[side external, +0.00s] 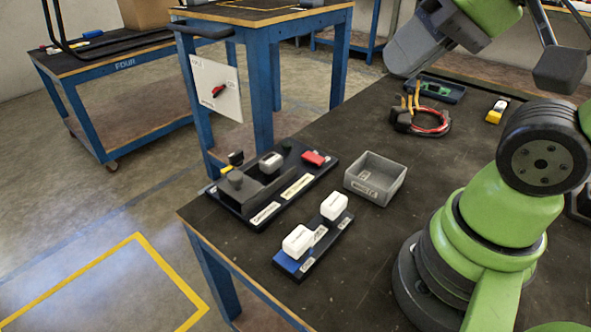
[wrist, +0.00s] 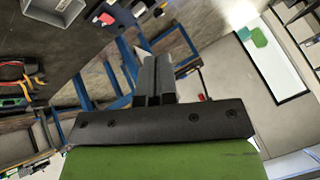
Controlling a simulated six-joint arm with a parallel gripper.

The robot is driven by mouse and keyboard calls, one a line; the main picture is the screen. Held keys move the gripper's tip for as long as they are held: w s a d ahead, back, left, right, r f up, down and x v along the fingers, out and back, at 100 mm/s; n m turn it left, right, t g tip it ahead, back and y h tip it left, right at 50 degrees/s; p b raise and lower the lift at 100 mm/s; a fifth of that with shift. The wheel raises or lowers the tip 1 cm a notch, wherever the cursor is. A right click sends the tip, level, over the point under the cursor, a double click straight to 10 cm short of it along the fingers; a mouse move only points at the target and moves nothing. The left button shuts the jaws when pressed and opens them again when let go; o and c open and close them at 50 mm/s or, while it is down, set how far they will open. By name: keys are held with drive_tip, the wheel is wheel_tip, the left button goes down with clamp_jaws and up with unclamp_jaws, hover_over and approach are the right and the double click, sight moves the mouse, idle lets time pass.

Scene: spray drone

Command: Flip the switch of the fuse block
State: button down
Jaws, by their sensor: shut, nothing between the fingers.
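A black board (side external: 235,207) on the near left part of the dark table carries a raised dark block, a small yellow-and-black part (side external: 235,159), a white block (side external: 270,162) and a red block (side external: 313,158). I cannot tell for sure which part is the fuse block's switch. The red block also shows at the top of the wrist view (wrist: 106,18). My gripper (wrist: 151,62) is shut and empty, held in the air well apart from the board. Its fingertips cannot be made out in the side view.
A smaller board (side external: 312,246) with two white blocks and a grey open bin (side external: 375,178) lie close by. Red and black cables (side external: 424,122) lie farther back. A white panel with a red knob (side external: 215,88) hangs on another blue table. The middle tabletop is clear.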

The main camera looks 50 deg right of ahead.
drive_tip(key=w+d+f+m+g+h, duration=0.1)
drive_tip(key=w+d+m+g, duration=0.15)
drive_tip(key=w, duration=0.35)
drive_tip(key=w+d+f+m+g+h, duration=0.1)
drive_tip(key=w+d+m, duration=0.25)
drive_tip(key=w, duration=0.25)
drive_tip(key=w+d+f+m+g, duration=0.2)
drive_tip(key=w+d+f+m, duration=0.1)
drive_tip(key=f, duration=0.3)
drive_tip(key=w+d+f+m+g, duration=0.1)
drive_tip(key=w+d+f+m, duration=0.3)
drive_tip(key=f, duration=0.2)
drive_tip(key=shift+d+m+g, duration=0.35)
drive_tip(key=shift+d+m, duration=0.05)
drive_tip(key=shift+w, duration=0.2)
drive_tip(key=shift+w+r, duration=0.25)
drive_tip(key=shift+w, duration=0.35)
wheel_tip(320, 180, up, 14)
drive_tip(key=w, duration=0.2)
drive_tip(key=shift+w, duration=0.35)
drive_tip(key=shift+f, duration=0.1)
